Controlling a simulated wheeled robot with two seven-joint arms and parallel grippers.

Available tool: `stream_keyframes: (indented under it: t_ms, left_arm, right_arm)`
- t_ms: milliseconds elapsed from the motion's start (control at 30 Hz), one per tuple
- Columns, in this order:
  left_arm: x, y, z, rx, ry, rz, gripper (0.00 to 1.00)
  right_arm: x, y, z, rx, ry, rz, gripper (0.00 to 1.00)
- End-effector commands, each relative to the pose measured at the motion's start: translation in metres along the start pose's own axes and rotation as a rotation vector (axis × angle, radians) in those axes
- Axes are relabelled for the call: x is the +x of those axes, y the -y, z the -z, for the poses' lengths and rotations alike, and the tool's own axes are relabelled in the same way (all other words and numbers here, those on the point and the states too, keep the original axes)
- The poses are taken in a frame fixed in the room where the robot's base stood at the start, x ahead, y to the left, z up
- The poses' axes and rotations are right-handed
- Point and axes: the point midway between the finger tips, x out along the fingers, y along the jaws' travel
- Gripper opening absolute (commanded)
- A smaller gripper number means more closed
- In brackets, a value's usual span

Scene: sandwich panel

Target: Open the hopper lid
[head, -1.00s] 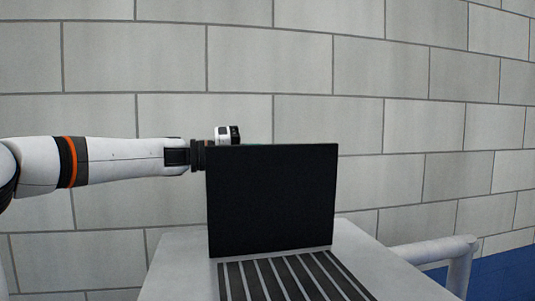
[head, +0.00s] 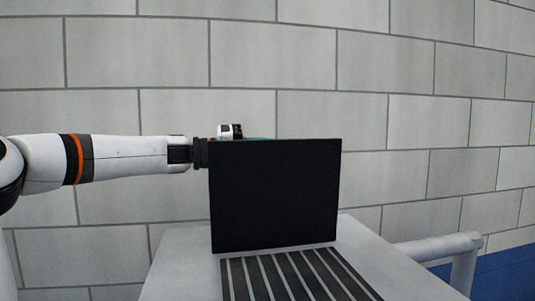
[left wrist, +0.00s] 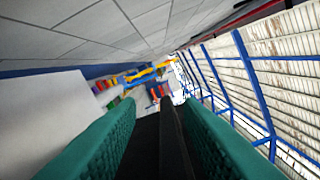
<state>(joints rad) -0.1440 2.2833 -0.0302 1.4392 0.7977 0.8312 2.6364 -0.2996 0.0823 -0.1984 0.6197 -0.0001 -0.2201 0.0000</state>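The hopper lid (head: 274,196) is a flat black panel standing near upright at the back of a slotted grille (head: 283,277) on the white hopper (head: 370,260). My left gripper (head: 262,137) reaches in from the left behind the lid's top edge; the lid hides most of it, and only a bit of teal finger shows. In the left wrist view two teal fingers (left wrist: 157,106) stand apart, with a dark surface between them; I cannot tell whether it is the lid. Any contact between fingers and lid is hidden. My right gripper is out of view.
A pale block wall (head: 430,70) stands behind the hopper. A white pipe rail (head: 440,248) lies at the right of it. In the left wrist view, colourful distant equipment (left wrist: 140,78) and a blue-framed wall (left wrist: 260,70) show.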

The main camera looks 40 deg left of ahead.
Motion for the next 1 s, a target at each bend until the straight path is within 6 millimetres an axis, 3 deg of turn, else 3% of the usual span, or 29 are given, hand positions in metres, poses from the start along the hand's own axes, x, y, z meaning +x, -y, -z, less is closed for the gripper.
stream_keyframes:
  t_ms: [167, 400, 600, 1000]
  left_arm:
    - [-0.027, -0.002, 0.000, 0.002, 0.004, 0.003, 0.34]
    - [-0.079, -0.004, 0.000, 0.001, 0.003, 0.003, 0.34]
    - [-0.108, -0.005, -0.001, -0.002, 0.000, 0.000, 0.34]
    - [-0.117, -0.004, -0.001, -0.004, -0.002, -0.001, 0.34]
  right_arm:
    - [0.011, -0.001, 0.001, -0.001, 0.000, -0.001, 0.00]
    - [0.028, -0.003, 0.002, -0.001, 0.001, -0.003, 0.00]
    - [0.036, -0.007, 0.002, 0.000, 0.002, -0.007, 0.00]
    - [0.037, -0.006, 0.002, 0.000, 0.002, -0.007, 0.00]
